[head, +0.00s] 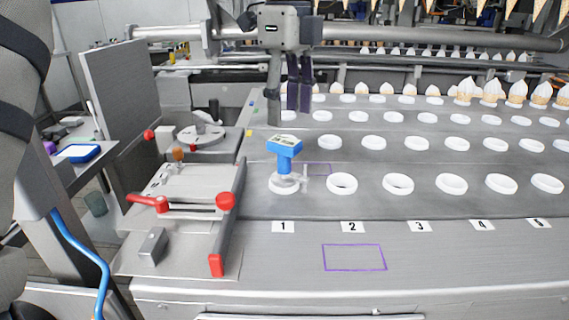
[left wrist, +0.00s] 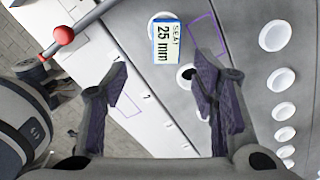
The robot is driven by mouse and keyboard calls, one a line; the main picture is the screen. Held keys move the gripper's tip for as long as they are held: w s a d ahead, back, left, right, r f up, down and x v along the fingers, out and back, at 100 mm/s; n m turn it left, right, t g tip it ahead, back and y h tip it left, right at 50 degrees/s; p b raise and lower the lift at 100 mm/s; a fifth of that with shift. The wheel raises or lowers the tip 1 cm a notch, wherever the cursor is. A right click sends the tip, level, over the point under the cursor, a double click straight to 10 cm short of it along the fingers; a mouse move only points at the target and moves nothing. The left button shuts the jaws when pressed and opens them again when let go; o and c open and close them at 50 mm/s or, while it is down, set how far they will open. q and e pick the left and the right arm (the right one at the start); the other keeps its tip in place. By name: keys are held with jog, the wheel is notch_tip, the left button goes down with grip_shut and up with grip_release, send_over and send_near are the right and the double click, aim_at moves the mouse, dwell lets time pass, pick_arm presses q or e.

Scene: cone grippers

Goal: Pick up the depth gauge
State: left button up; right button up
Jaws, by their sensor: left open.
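The depth gauge (head: 285,147) has a blue body with a small display on top. It stands upright at the white ring in position 1, at the front left of the conveyor deck. In the left wrist view its label, reading 25 mm (left wrist: 167,43), shows near the top, beyond the fingertips. My left gripper (head: 299,98) points down, above and slightly right of the gauge in the head view. Its dark purple-padded fingers are spread apart in the left wrist view (left wrist: 160,78), with nothing held. My right gripper is not in view.
A row of white rings (head: 342,183) runs right from the gauge. A purple rectangle (head: 354,257) marks clear deck in front of label 2. A metal fixture with a red knob (head: 225,201) stands close left of the gauge. Filled cones (head: 490,92) stand behind.

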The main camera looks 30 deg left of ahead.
aim_at(285, 141)
pick_arm(q)
jog(key=f, duration=0.5)
jog(key=a+f, duration=0.1)
jog(key=f, duration=0.2)
jog(key=shift+w, duration=0.35)
grip_shut()
